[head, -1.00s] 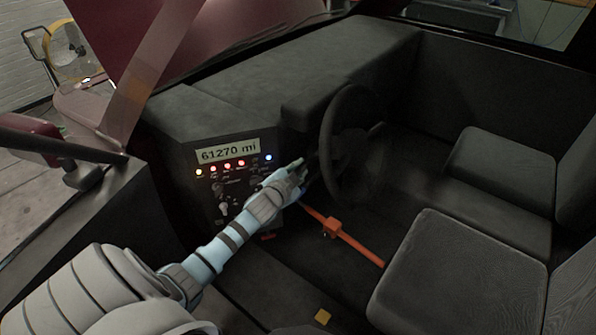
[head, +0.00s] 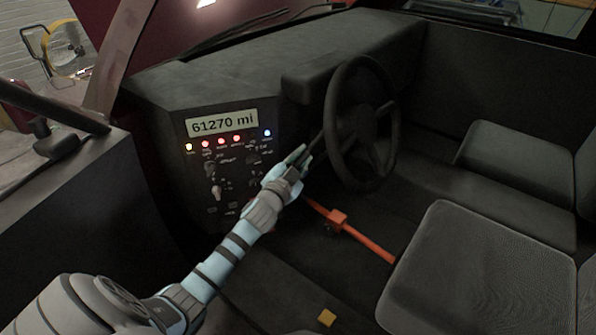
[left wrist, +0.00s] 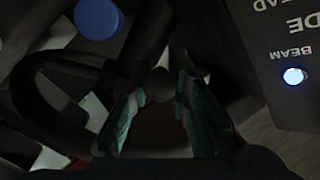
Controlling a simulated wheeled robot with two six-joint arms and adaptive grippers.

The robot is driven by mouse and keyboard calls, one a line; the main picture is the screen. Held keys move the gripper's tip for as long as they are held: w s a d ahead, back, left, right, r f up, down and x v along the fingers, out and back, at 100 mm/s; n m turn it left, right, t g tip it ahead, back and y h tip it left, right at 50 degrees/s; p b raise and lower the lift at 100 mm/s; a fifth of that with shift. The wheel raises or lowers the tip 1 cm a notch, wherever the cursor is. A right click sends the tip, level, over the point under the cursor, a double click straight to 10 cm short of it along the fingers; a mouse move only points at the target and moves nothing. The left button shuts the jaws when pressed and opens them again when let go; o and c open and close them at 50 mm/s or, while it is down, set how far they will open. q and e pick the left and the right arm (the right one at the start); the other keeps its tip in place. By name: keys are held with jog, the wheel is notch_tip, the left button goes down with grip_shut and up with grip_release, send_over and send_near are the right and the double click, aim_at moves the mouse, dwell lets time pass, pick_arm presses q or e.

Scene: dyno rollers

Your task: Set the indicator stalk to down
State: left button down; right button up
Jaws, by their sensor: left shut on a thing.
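The indicator stalk (left wrist: 160,82) is dark and shows in the left wrist view as a rounded end between my fingertips. My left gripper (head: 299,156) is at the steering column, left of the steering wheel (head: 364,122) in the head view. In the left wrist view my left gripper (left wrist: 158,92) has a finger on each side of the stalk and is shut on it. In the head view the stalk is hard to make out against the dark column. Its exact angle cannot be told. My right gripper is not in view.
The instrument panel (head: 222,125) with a lit mileage display and several lamps is left of my gripper. An orange bar (head: 362,243) lies below the wheel. Seats (head: 480,250) fill the right side. A blue round part (left wrist: 98,18) is near the fingers.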

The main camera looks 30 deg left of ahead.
pick_arm(q)
jog(key=shift+f, duration=0.1)
jog(key=c, duration=1.5)
grip_release()
jog(key=s, duration=0.4)
jog(key=s+d, duration=0.1)
jog(key=s, duration=0.3)
jog(key=s+d, duration=0.1)
jog(key=s, duration=0.2)
jog(key=shift+s+d, duration=0.1)
jog(key=shift+s, duration=0.3)
